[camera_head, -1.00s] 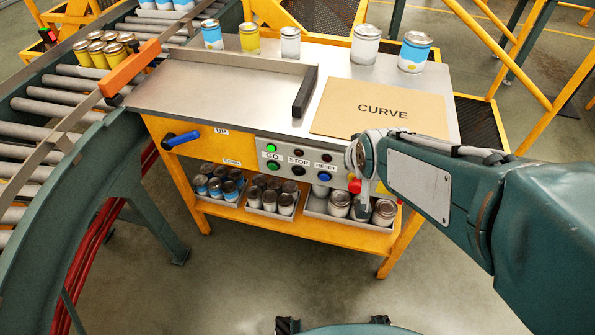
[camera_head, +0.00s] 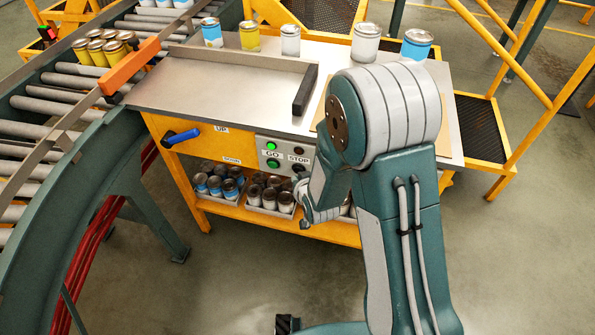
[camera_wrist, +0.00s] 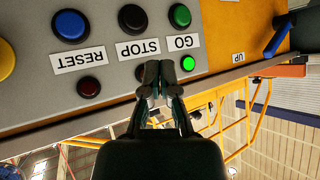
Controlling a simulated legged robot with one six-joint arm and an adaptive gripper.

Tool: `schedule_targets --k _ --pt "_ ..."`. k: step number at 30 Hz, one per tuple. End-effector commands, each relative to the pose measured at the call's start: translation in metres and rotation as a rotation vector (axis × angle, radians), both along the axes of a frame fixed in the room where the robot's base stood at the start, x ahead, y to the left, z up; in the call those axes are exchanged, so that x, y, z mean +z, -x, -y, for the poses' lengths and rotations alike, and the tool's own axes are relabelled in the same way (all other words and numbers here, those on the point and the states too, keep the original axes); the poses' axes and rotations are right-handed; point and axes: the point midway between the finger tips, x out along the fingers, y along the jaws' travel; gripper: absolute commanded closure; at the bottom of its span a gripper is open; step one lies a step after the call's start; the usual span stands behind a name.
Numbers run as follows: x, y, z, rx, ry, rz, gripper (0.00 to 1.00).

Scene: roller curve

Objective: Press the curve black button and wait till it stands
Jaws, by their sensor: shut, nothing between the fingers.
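The black button (camera_wrist: 132,18) sits on the grey control panel (camera_wrist: 25,110), beside the STOP label (camera_wrist: 138,48). The wrist view shows the panel upside down. My gripper (camera_wrist: 159,80) is shut and empty, its fingertips in front of the panel between the STOP and GO labels. The fingertips appear apart from the black button; I cannot tell whether they touch the panel. In the head view, my arm covers the right part of the panel, including the RESET side.
A green button (camera_wrist: 180,16) and lit green lamp (camera_wrist: 188,63) flank the GO label. A blue button (camera_wrist: 70,25) is by RESET. A blue-handled lever (camera_head: 182,137) is on the cart's left front. Several cans line the tabletop's back edge. A roller conveyor (camera_head: 55,110) curves at left.

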Motion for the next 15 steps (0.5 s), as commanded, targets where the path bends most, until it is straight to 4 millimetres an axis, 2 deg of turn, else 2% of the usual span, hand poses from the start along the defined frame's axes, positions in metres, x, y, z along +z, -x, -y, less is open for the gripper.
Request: schedule_targets --k 1,6,10,15 --pt "-0.016 0.003 -0.005 0.008 -0.007 0.004 1.0" --pt "-0.051 0.011 -0.019 0.031 -0.041 0.043 1.0" --pt "-0.07 0.017 -0.025 0.042 -0.062 0.067 1.0" --pt "-0.079 0.021 -0.028 0.048 -0.075 0.082 1.0"
